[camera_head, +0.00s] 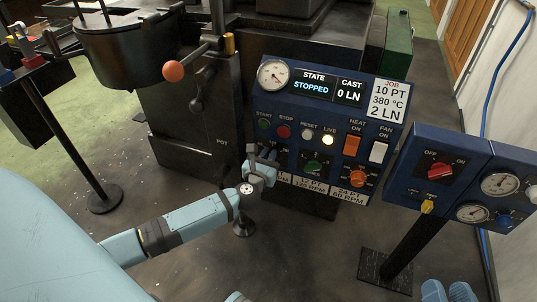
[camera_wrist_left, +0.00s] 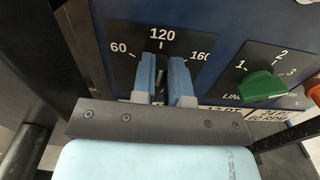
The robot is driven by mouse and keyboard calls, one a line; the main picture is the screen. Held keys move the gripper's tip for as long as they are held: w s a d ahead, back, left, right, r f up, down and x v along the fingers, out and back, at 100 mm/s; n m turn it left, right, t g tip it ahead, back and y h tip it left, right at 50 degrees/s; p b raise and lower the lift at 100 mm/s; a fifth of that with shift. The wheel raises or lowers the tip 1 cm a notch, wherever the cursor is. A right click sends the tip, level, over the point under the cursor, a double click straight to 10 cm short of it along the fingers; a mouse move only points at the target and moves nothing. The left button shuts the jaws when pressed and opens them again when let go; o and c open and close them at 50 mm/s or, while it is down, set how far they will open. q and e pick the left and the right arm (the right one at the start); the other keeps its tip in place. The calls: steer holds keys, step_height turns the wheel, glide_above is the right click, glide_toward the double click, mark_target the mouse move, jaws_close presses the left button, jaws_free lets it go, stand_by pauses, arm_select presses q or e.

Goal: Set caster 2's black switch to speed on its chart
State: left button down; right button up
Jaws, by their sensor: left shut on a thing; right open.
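A blue control panel (camera_head: 322,112) carries a STOPPED screen and a job card (camera_head: 389,99) reading 10 PT, 380 °C, 2 LN. The chart plates (camera_head: 310,186) along its lower edge are partly hidden; 12 PT 120 RPM and 24 PT 60 RPM are readable. In the left wrist view the black switch (camera_wrist_left: 161,73) sits on a dial marked 60, 120 and 160, mostly hidden by my fingers, which line up near 120. My left gripper (camera_head: 262,155) is shut on it, fingers either side (camera_wrist_left: 163,78). My right gripper (camera_head: 448,292) is open and empty at the bottom right edge.
A green knob (camera_head: 313,166) marked 1 to 3 and an orange knob (camera_head: 357,177) sit right of the black switch. A separate blue panel (camera_head: 437,160) with a red switch stands at right on a post. The dark pot (camera_head: 133,55) and its orange-balled lever are at upper left.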

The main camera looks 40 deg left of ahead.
step_height(320, 180, up, 8)
steer(key=f+t+p, duration=0.1)
steer(key=t+p, duration=0.2)
steer(key=p, duration=0.2)
arm_select(q)
steer(key=m+p, duration=0.1)
steer(key=m, duration=0.2)
steer(key=d+m+p, duration=0.1)
steer(key=m, duration=0.2)
steer(key=m+p, duration=0.1)
steer(key=m, duration=0.2)
steer(key=shift+w+d+f+p, duration=0.1)
steer(key=shift+d+f+p, duration=0.15)
steer(key=shift+p, duration=0.15)
steer(key=shift+f+m+p, duration=0.3)
steer(key=shift+m+p, duration=0.25)
steer(key=shift+m, duration=0.75)
arm_select(e)
steer(key=s+d+f+g+h, duration=0.1)
steer(key=d+f+g+h, duration=0.2)
steer(key=f, duration=0.6)
steer(key=shift+d+f+m+g+h, duration=0.4)
steer(key=shift+d+g, duration=0.25)
steer(key=shift+g, duration=0.25)
steer(key=shift+s, duration=0.15)
arm_select(q)
steer(key=c, duration=1.1)
jaws_free()
steer(key=shift+d, duration=0.1)
steer(key=shift+c, duration=0.2)
